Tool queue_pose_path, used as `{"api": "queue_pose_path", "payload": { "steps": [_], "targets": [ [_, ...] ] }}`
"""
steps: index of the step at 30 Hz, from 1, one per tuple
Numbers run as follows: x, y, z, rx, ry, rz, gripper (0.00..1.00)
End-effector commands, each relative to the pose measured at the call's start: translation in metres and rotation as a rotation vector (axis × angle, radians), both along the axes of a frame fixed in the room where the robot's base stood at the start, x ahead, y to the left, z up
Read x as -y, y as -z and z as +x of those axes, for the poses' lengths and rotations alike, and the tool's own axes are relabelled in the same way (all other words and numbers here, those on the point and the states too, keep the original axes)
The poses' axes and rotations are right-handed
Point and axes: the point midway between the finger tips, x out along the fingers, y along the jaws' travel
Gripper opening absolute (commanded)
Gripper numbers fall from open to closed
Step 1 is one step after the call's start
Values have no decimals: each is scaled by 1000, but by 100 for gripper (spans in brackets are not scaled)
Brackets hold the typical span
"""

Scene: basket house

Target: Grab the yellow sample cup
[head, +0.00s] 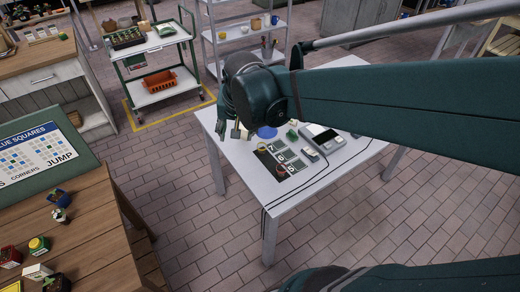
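My dark green arm crosses from the right and hides part of the table's far side.
On the white table (240,165) are a blue disc (267,132), a small green item (292,135), a red ring (281,170) and a grey device (322,136) with cables. A wooden bench (95,235) with small objects stands left. Tiled floor between is clear.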

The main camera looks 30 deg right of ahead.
Motion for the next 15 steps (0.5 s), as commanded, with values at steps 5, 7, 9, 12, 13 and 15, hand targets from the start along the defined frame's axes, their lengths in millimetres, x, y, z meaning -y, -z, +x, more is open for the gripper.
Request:
{"api": "queue_pose_path", "payload": {
  "steps": [5,7,9,12,13,15],
  "targets": [
    [16,12,19,-28,104,28,44],
    [21,17,25,-41,144,38,44],
    [27,23,32,-51,184,48,44],
    [36,31,40,-67,245,62,44],
    [39,34,43,-72,261,66,44],
    [45,41,49,-82,303,75,44]
  ]
}}
